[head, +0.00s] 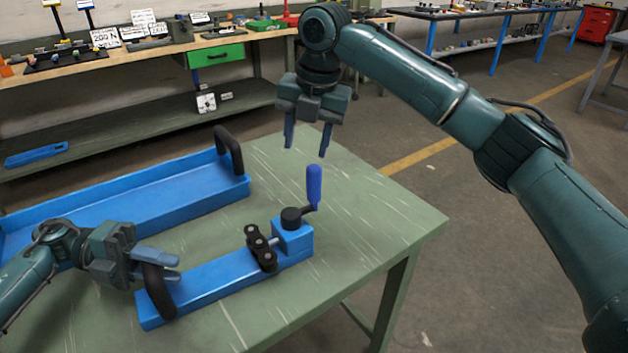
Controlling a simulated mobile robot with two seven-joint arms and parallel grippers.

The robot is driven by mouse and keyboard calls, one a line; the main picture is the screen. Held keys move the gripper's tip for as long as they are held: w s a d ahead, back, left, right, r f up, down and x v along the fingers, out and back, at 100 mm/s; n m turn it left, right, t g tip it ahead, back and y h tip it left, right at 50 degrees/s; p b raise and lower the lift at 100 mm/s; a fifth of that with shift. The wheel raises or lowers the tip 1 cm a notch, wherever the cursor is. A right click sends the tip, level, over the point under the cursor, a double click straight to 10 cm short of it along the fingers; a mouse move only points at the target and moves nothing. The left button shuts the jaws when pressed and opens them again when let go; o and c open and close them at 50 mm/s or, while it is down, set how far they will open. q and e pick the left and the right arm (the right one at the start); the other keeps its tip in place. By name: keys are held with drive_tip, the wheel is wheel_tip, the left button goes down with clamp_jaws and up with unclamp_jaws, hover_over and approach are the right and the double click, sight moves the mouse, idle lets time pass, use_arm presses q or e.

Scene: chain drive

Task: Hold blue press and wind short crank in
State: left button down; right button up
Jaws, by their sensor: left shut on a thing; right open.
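The blue press (216,279) lies on the green table, a long flat bar with a raised block at its right end. A black arched handle (158,290) stands at its left end. My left gripper (165,258) is shut on this handle. The short crank (313,187), with a blue upright grip, sits on a black hub on the raised block. Black rollers or chain links (260,248) stand beside the block. My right gripper (308,148) is open and empty, above and apart from the crank, over the table.
A blue tray (130,202) with a black handle lies behind the press on the table (372,217). The table's right part is clear, and its right edge drops to the floor. A workbench (150,58) with several small items stands along the wall.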

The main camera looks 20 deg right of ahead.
sight(315, 182)
drive_tip(key=s+r, duration=0.1)
drive_tip(key=s+r+n+g, duration=0.1)
drive_tip(key=r, duration=0.1)
drive_tip(key=s+r+n+h, duration=0.1)
drive_tip(key=shift+d+r+g, duration=0.2)
drive_tip(key=shift+g, duration=0.1)
wheel_tip(315, 182, down, 12)
drive_tip(key=shift+r, duration=0.1)
drive_tip(key=c, duration=1)
